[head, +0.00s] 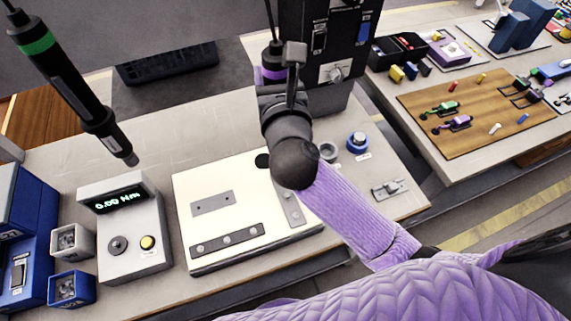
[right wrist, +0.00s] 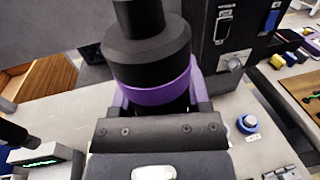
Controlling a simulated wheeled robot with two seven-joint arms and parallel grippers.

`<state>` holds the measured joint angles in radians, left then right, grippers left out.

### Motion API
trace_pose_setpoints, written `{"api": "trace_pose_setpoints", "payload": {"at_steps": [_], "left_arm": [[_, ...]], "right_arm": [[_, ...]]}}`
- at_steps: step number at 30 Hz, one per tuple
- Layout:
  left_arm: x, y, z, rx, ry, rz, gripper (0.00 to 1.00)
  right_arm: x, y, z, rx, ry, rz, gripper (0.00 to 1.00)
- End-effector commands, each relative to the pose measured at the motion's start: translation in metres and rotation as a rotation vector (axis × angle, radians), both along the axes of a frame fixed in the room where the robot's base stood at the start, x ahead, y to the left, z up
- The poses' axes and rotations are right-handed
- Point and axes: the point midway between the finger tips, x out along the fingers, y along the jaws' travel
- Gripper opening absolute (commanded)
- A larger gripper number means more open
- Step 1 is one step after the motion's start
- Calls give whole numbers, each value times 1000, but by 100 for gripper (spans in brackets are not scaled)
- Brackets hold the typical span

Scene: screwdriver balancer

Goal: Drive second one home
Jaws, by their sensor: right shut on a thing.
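My right gripper (right wrist: 160,100) is shut around a black screwdriver (right wrist: 150,45) with a purple band, held upright. In the head view this screwdriver (head: 272,62) shows behind my wrist, and its tip is hidden. A cream work board (head: 215,170) lies below and to the left. On it are a dark strip (head: 226,239) with several silver screw heads, a plain grey strip (head: 213,203) and another grey strip (head: 290,205), partly hidden by my arm. A second black screwdriver (head: 70,85) with a green band hangs tilted at the upper left. My left gripper is not in view.
A grey controller (head: 130,225) reads 0.00 Nm. Blue boxes (head: 25,235) stand at the far left. A blue knob (head: 357,142), a grey ring (head: 327,151) and a latch plate (head: 390,188) sit right of the board. A black cabinet (head: 330,40) stands behind my wrist.

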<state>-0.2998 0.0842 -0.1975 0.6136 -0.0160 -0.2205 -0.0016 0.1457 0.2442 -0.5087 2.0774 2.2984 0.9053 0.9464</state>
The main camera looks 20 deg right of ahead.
Motion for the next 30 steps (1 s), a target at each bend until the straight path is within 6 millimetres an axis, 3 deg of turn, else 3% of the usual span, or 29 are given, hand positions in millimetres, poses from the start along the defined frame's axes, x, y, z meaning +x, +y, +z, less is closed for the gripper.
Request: {"api": "trace_pose_setpoints", "payload": {"at_steps": [11,24,30], "left_arm": [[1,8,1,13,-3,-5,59],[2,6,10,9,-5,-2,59],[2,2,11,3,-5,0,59]], "right_arm": [[-1,0,0,0,1,0,0],[-42,-1,0,-1,2,0,0],[-50,-1,0,0,1,0,0]]}}
